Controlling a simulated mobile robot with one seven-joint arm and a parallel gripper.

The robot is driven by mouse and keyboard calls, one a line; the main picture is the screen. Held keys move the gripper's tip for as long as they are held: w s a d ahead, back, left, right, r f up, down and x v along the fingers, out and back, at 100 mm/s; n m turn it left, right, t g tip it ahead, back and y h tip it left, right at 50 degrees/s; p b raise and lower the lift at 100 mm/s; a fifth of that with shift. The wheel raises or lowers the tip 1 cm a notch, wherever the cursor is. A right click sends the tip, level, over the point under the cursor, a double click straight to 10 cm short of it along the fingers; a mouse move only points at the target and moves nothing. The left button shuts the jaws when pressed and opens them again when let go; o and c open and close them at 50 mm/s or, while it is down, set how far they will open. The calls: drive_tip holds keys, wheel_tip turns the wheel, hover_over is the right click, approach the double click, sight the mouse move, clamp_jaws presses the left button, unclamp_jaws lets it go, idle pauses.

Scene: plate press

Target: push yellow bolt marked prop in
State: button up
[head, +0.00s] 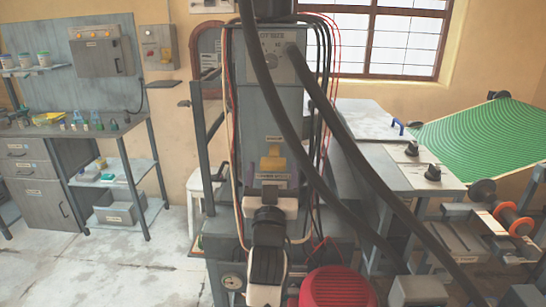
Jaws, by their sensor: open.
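Lettering on the bolt is too small to read. My gripper (271,179) is just below the bolt, at the end of my white and black arm. Its purplish fingertips appear spread apart to the left and right of the lettered plate, with nothing seen between them. I cannot tell whether they touch the press. My arm covers the lower front of the press.
Thick dark hoses cross in front of the press and run down right. A red rounded machine (338,287) stands at the bottom. A workbench (60,130) is at left, a grey machine table (400,160) at right. Open floor lies to the left.

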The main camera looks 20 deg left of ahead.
sight(273, 160)
drive_tip(key=shift+p+x, duration=0.3)
drive_tip(key=shift+x, duration=1.15)
drive_tip(key=shift+c, duration=0.3)
drive_tip(key=c, duration=1.3)
drive_tip(key=shift+w+a, duration=0.25)
drive_tip(key=shift+w, duration=1.1)
drive_tip(key=o, duration=1.4)
drive_tip(key=shift+c, duration=0.2)
drive_tip(key=shift+s+f, duration=0.1)
drive_tip(key=shift+s, duration=0.05)
